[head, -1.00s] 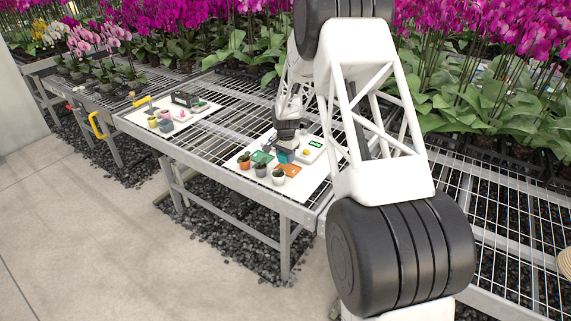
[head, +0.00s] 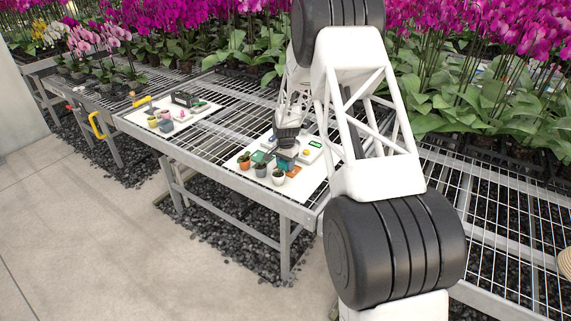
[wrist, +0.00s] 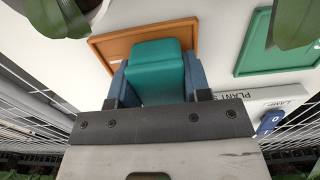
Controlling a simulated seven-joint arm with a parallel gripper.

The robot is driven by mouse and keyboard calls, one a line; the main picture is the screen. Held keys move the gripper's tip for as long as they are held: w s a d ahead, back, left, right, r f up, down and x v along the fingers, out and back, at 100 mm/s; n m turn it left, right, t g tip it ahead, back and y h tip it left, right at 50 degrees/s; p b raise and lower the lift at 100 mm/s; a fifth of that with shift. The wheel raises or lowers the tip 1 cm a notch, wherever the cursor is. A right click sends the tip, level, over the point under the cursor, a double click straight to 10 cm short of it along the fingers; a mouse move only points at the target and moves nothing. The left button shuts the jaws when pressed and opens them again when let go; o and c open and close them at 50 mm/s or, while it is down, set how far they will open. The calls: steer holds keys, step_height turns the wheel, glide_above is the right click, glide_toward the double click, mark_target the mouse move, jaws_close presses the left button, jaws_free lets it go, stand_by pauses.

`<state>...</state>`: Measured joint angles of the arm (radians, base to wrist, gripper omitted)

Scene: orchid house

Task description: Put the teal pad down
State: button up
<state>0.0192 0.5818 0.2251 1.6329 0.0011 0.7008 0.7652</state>
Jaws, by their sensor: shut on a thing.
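The teal pad (wrist: 157,68) is a thick, rounded block. It sits between the two blue fingers of my gripper (wrist: 160,80), which is shut on it. In the wrist view it overlaps a brown-orange square with a raised rim (wrist: 100,45); I cannot tell whether it touches it. A green square (wrist: 280,42) lies apart to the right.
Several small potted plants stand at the board's front edge, among them an orange pot (head: 244,162) and a white pot (head: 278,177). Another white board (head: 190,125) with items is farther left on the mesh bench.

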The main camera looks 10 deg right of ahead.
steer(key=o, duration=1.1)
steer(key=shift+f, duration=0.15)
steer(key=shift+c, duration=0.2)
step_height(320, 180, up, 12)
steer(key=shift+r, duration=0.2)
stand_by(0.3)
